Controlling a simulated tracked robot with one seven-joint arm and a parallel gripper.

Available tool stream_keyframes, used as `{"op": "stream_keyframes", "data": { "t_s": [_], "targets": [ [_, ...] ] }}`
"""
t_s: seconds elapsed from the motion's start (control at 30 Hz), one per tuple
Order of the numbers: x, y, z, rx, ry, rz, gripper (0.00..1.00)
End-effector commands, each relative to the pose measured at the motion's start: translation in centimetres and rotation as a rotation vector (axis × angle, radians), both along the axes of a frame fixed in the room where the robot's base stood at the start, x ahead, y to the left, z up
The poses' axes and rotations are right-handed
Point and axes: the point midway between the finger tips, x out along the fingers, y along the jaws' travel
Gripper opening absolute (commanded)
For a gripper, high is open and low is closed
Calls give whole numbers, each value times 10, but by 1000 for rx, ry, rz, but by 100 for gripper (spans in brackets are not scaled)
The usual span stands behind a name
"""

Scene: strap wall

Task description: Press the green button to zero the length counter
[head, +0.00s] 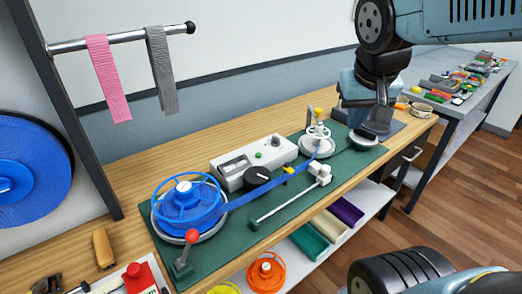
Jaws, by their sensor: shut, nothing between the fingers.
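A light grey counter box (240,174) stands on the green board, with a window on its left top. My gripper (382,103) is at the upper right, pointing down, shut and empty. In the picture it is well right of the box and apart from the button. The button's top is not covered.
A blue reel (187,205) feeds a blue strap across the board to a white roller (318,143). A black knob (257,178) stands before the box. A red-knobbed lever (191,237) is front left. Pink (107,78) and grey straps hang from a rail.

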Motion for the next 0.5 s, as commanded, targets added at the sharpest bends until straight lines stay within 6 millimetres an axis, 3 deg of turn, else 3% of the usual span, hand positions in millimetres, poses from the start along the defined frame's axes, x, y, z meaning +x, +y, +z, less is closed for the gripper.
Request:
{"op": "stream_keyframes", "data": {
  "t_s": [0.27, 0.5],
  "targets": [
    [65, 23, -20, -149, 71, -48, 0],
    [121, 61, -43, -284, 52, -73, 0]
  ]
}}
